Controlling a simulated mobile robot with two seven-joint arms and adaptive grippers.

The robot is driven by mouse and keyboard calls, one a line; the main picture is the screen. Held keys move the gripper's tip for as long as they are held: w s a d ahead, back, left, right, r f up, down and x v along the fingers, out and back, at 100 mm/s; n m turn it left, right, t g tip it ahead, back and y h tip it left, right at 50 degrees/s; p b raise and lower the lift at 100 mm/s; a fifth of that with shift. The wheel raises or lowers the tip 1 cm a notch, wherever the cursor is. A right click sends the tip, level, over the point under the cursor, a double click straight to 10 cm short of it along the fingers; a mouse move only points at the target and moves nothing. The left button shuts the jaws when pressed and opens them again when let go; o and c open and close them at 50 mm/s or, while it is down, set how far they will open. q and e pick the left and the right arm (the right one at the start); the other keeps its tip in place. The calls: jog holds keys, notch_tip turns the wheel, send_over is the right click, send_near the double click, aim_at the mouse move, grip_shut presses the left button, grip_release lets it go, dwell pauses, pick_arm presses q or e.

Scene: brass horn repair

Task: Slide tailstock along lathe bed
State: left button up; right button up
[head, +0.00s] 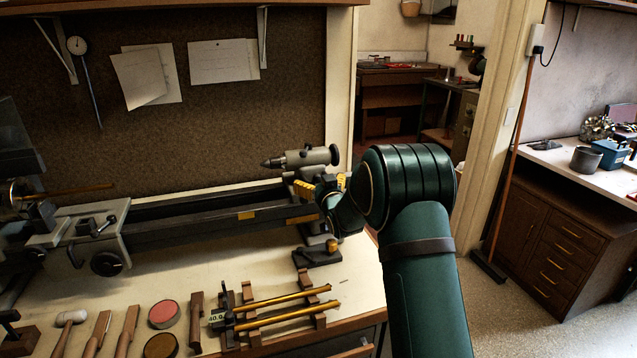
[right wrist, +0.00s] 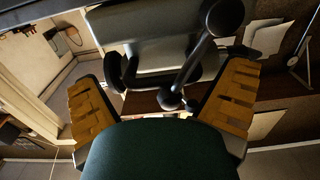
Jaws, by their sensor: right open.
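The tailstock (head: 305,158), a grey metal barrel with a pointed centre at its left and a handwheel at its right, stands upright near the right end of the dark lathe bed (head: 205,225). My right gripper (head: 326,187) is at the tailstock's lower right side, its yellow pads apart. My forearm hides part of it and the end of the bed. In the right wrist view the open fingers (right wrist: 160,80) stand either side of a grey body, apparently the tailstock (right wrist: 145,55), and a dark ball-ended lever (right wrist: 195,60). I cannot tell whether the pads touch anything. My left gripper is out of view.
The lathe carriage with its handwheel (head: 110,263) sits at the left of the bed. Two brass tubes (head: 285,297) on wooden supports, a mallet (head: 70,318) and round tins lie in front on the bench. The bed between carriage and tailstock looks clear.

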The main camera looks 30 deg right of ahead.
jog(key=c, duration=1.3)
jog(key=shift+w+a, duration=0.1)
jog(key=shift+a, duration=0.4)
jog(key=w+a+b, duration=0.1)
jog(key=w+a, duration=0.1)
jog(key=a, duration=0.6)
jog(key=w+a+b, duration=0.1)
jog(key=a+b, duration=0.1)
jog(key=a, duration=0.6)
jog(key=shift+w+a, duration=0.2)
jog(key=shift+w, duration=0.15)
jog(key=w+a+p, duration=0.1)
jog(key=a, duration=0.5)
jog(key=w+a+p, duration=0.1)
jog(key=w+a, duration=0.1)
jog(key=a, duration=0.5)
jog(key=w+a+p, duration=0.1)
jog(key=a, duration=0.5)
jog(key=shift+w+a+r+p, duration=0.15)
jog(key=shift+w+a+p, duration=0.15)
jog(key=shift+w, duration=0.1)
jog(key=o, duration=1.3)
jog(key=shift+w+d, duration=0.1)
jog(key=shift+w, duration=0.05)
